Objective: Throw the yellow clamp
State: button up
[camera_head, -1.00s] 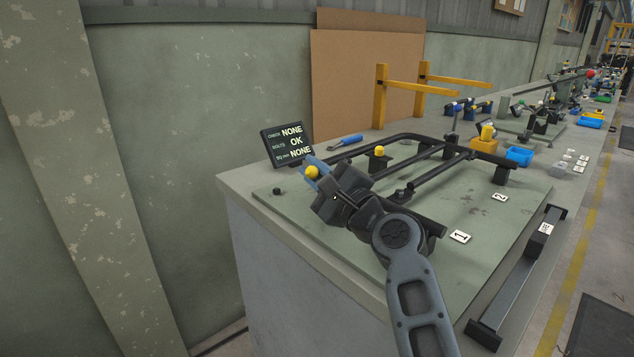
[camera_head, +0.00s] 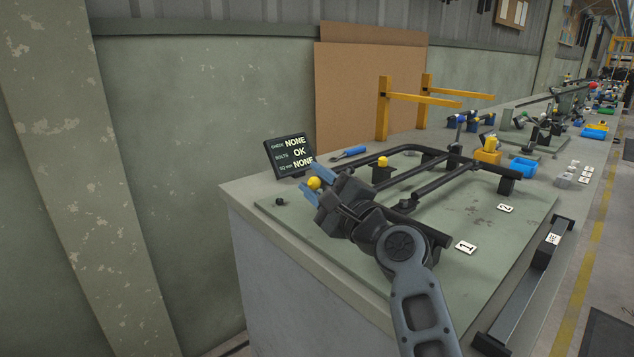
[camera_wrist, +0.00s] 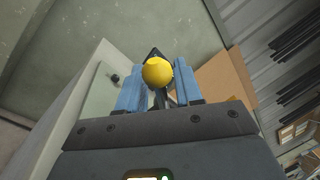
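A clamp with a round yellow knob (camera_head: 313,183) stands at the near left corner of the bench plate. My gripper (camera_head: 316,184) reaches it from the right, with one blue finger on each side of the knob. In the wrist view the knob (camera_wrist: 157,72) sits between the blue fingers (camera_wrist: 158,88), with a dark part behind it. Whether the fingers press on it is unclear. Most of the clamp's body is hidden. A second clamp with a yellow knob (camera_head: 382,162) stands farther back by the black tube frame (camera_head: 440,185).
Yellow posts (camera_head: 383,108) rise at the back. A black bar (camera_head: 530,280) lies along the right edge.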

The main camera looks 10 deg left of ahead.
jog(key=shift+d, duration=0.1)
jog(key=v, duration=0.7)
jog(key=shift+s+d+f, duration=0.1)
jog(key=shift+s+d, duration=0.1)
jog(key=shift+s, duration=0.15)
